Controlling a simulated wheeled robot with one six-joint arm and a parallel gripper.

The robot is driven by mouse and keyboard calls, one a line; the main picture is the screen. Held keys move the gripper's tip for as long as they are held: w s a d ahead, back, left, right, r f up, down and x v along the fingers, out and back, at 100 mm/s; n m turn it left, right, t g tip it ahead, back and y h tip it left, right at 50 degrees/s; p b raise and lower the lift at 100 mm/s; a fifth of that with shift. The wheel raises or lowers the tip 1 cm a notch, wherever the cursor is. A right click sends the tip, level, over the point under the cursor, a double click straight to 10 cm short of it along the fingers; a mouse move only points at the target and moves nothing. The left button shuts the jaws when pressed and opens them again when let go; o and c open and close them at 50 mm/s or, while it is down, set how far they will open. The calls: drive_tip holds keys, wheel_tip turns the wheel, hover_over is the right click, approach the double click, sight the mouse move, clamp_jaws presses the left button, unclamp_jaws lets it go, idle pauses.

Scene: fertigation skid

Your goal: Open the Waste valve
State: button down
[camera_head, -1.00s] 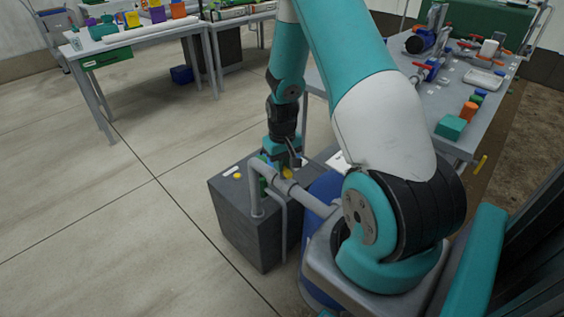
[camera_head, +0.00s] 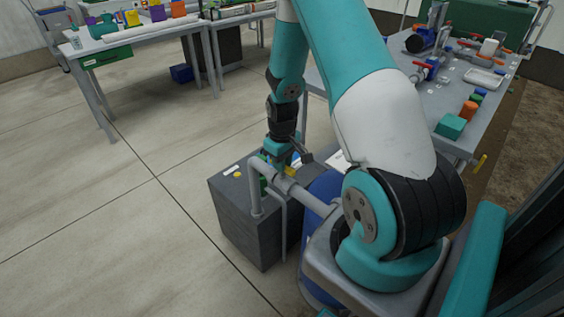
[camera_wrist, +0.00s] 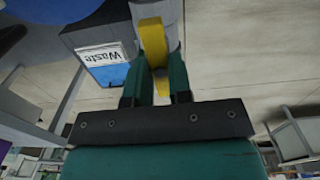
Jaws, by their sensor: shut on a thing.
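The Waste valve's yellow handle (camera_wrist: 153,40) shows in the wrist view, standing against a grey body. A white label reading "Waste" (camera_wrist: 100,55) is beside it on the left. My gripper (camera_wrist: 158,64) has its two green fingers on either side of the handle's near part and is shut on it. In the head view my gripper (camera_head: 270,167) is low over the dark grey box, behind the grey pipe. The handle is mostly hidden there by the gripper and the pipe.
The grey pipe (camera_head: 300,193) bends over the dark grey box (camera_head: 235,222), close to my gripper. A blue drum (camera_head: 325,188) stands right of the box. A bench with tools (camera_head: 455,85) is at the right. The floor left of the box is clear.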

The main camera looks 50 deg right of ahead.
drive_tip(key=shift+w, duration=0.1)
drive_tip(key=c, duration=1)
unclamp_jaws()
drive_tip(key=shift+c, duration=0.2)
drive_tip(key=shift+r, duration=0.1)
wheel_tip(320, 180, up, 17)
drive_tip(key=shift+r, duration=0.15)
drive_tip(key=shift+a, duration=0.1)
